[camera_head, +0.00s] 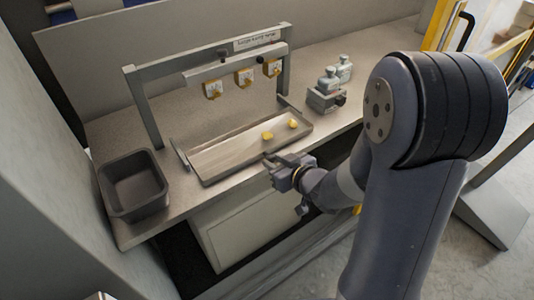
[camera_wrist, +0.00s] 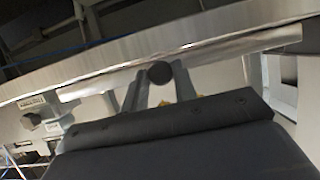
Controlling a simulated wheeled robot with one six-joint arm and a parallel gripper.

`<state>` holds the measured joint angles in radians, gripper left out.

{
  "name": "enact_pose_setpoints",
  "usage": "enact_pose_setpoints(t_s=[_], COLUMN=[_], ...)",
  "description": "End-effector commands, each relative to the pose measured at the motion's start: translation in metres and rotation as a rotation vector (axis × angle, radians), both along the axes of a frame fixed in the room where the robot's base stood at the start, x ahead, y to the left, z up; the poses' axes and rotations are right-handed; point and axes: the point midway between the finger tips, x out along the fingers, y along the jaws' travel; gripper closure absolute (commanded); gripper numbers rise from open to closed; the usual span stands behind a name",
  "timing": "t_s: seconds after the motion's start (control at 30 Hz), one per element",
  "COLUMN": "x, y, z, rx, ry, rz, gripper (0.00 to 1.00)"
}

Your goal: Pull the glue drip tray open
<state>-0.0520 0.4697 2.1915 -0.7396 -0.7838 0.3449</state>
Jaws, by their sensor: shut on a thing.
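The glue drip tray (camera_head: 222,158) is a long, shallow metal tray on the counter, below a grey frame with several glue nozzles. Two yellow glue lumps (camera_head: 267,135) lie in its right part. My gripper (camera_head: 272,164) is at the tray's front side, toward its right end. In the wrist view my gripper's two fingers (camera_wrist: 160,85) are closed around a dark, round-ended piece that looks like the tray's handle (camera_wrist: 160,72). A long pale metal edge runs behind it. The contact itself is partly hidden in the head view by my gripper.
An empty dark bin (camera_head: 133,187) stands on the counter at left. The nozzle frame (camera_head: 143,110) stands over the tray's back. Bottles (camera_head: 328,80) and a small grey holder (camera_head: 325,101) are to the right. A pale cabinet front (camera_head: 245,228) is below the counter.

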Motion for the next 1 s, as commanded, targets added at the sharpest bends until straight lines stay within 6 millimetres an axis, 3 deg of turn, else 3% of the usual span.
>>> enact_pose_setpoints(t_s=[0.13, 0.43, 0.47, 0.5, 0.7, 1.0], x=[-0.0107, -0.0117, -0.0117, -0.0117, -0.0116, -0.0140], y=[-0.0080, -0.0079, -0.0079, -0.0079, -0.0077, -0.0097], z=[0.0012, 0.0013, 0.0013, 0.0013, 0.0014, 0.0032], rx=[0.002, 0.002, 0.002, 0.002, 0.002, 0.002], ry=[-0.004, -0.004, -0.004, -0.004, -0.003, -0.004], rz=[-0.002, -0.001, -0.001, -0.001, 0.000, -0.001], gripper=[1.00, 1.00, 0.71, 0.68, 0.52, 0.52])
